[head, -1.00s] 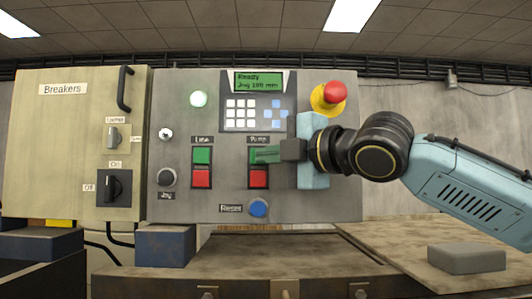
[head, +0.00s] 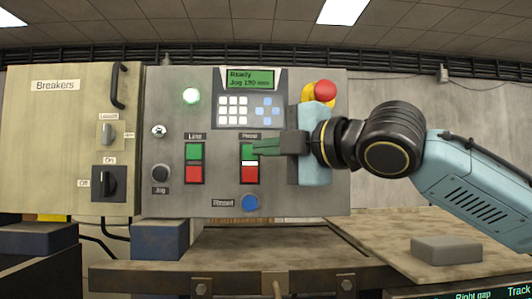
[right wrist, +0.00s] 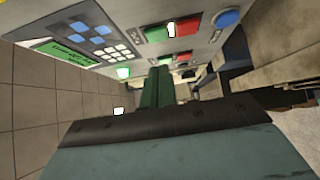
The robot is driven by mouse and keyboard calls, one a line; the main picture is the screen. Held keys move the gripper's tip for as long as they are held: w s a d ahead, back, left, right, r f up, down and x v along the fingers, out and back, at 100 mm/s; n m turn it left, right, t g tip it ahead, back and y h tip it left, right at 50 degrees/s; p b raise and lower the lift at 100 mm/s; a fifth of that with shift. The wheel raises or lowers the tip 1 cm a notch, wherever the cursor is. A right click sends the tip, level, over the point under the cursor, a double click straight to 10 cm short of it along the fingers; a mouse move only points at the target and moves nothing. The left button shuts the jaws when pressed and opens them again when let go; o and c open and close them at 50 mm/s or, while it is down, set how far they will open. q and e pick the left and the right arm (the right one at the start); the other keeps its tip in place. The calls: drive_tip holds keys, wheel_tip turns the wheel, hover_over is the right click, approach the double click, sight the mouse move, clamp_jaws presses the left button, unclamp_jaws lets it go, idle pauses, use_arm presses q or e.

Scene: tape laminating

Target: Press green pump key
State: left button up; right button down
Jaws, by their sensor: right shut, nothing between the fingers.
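The pump switch on the grey panel has a green key (head: 248,152) above a red key (head: 250,175), with a bright white strip between them. It also shows in the right wrist view, with its green key (right wrist: 157,34) and the white strip. My right gripper (head: 258,147) is shut and empty. Its green fingers point left and overlap the right part of the green pump key in the head view. The fingers (right wrist: 156,88) also show in the right wrist view. I cannot tell whether the tips touch the key. My left gripper is not in view.
Left of the pump switch are the line keys (head: 194,163). A blue button (head: 250,202) is below and a red emergency knob (head: 325,91) above right. A green lamp (head: 191,96) is lit. The display (head: 250,79) reads Ready. A grey block (head: 446,249) lies at right.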

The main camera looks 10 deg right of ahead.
drive_tip(key=b+v, duration=0.1)
drive_tip(key=v, duration=0.7)
drive_tip(key=shift+s+d, duration=0.15)
drive_tip(key=shift+d, duration=0.05)
drive_tip(key=shift+f, duration=0.1)
